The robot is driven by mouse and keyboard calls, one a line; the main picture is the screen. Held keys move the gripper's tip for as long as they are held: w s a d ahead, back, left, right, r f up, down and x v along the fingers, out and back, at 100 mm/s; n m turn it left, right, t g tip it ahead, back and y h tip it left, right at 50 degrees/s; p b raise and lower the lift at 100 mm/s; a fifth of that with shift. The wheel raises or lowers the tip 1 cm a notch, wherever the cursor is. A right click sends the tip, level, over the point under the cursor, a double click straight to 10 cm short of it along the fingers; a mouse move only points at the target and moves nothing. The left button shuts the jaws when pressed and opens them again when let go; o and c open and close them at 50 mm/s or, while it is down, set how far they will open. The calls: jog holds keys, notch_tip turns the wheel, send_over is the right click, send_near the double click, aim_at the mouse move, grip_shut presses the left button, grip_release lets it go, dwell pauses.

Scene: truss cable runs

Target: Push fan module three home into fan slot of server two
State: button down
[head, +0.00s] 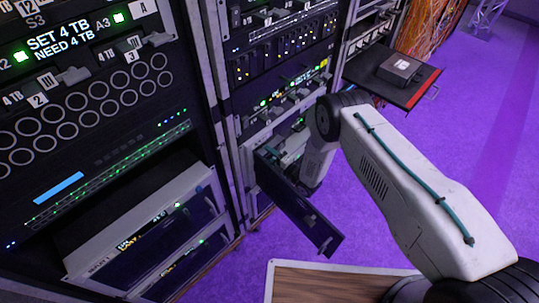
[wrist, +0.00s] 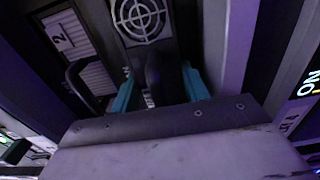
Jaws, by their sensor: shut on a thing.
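In the wrist view, my gripper (wrist: 160,90) has its teal fingers shut on the dark upright handle of a fan module (wrist: 143,18). How deep the module sits in the slot I cannot tell.
A dark hinged panel (head: 305,218) hangs open in front of the bay, close to my arm. A pull-out shelf (head: 363,75) at the back right carries a small grey box (head: 400,68). The left rack's lower units (head: 130,255) stand near. Purple floor is clear on the right.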

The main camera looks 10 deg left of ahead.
jog(key=shift+w+a+r, duration=0.1)
jog(key=shift+w+a, duration=0.15)
jog(key=c, duration=0.6)
grip_release()
jog(key=shift+c, duration=0.2)
jog(key=shift+w+a, duration=0.1)
jog(key=shift+r, duration=0.1)
